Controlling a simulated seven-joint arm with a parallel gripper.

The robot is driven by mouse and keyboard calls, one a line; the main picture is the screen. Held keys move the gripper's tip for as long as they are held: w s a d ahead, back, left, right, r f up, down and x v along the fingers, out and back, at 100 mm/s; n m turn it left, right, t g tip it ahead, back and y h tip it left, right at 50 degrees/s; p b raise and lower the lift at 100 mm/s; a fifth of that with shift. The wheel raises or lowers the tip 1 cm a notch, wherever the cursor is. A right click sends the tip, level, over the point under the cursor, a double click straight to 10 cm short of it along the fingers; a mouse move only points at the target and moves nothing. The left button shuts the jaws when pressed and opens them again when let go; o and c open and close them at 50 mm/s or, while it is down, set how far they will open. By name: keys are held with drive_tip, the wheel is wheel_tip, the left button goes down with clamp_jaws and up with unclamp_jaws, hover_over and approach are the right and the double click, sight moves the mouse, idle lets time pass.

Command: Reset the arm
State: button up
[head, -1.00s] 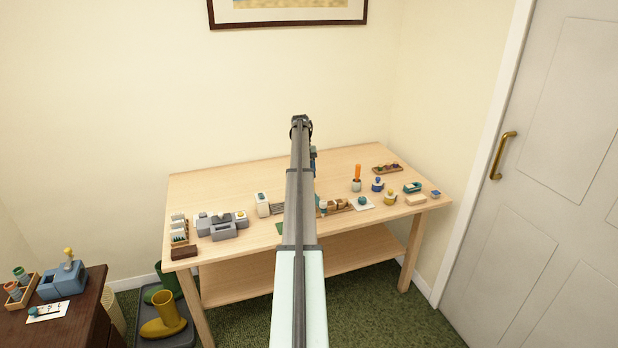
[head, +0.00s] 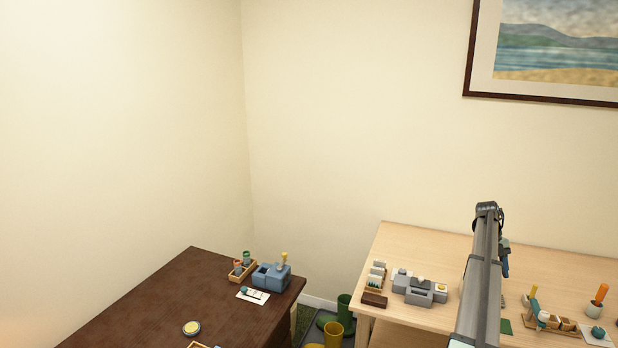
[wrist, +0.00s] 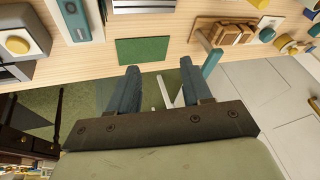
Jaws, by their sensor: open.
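My arm reaches out over the pale wooden table (head: 425,240) at the right of the head view. My gripper (head: 504,262) hangs from the arm's far end, and its dark blue fingers show small there. In the wrist view my gripper (wrist: 158,70) has its two blue fingers spread apart with nothing between them. A flat green mat (wrist: 144,50) lies on the table just beyond the fingertips. Much of the table behind the arm is hidden in the head view.
A grey block set (head: 420,290) and a rack of white cards (head: 376,276) stand left of my arm. A dark brown cabinet (head: 140,300) bears a blue box (head: 271,277). Boots stand between.

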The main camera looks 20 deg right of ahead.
drive_tip(key=w+a+n+h, duration=0.2)
drive_tip(key=a+n+h, duration=0.5)
drive_tip(key=a, duration=1.7)
drive_tip(key=s+a+f+n+y, duration=0.2)
drive_tip(key=a+f+n, duration=0.7)
drive_tip(key=a+f, duration=0.55)
drive_tip(key=s+a+f+n+y, duration=0.2)
drive_tip(key=a+f+n, duration=0.8)
drive_tip(key=a+f, duration=0.45)
drive_tip(key=s+a+f+n+g+y, duration=0.1)
drive_tip(key=s+a+f+n, duration=0.7)
drive_tip(key=s+a, duration=0.3)
drive_tip(key=s+a+f+n+y, duration=0.2)
drive_tip(key=s+a+f+n, duration=0.6)
drive_tip(key=s, duration=0.6)
drive_tip(key=a, duration=0.2)
drive_tip(key=shift+a+f+g, duration=0.35)
drive_tip(key=shift+g, duration=0.05)
drive_tip(key=shift+s, duration=0.1)
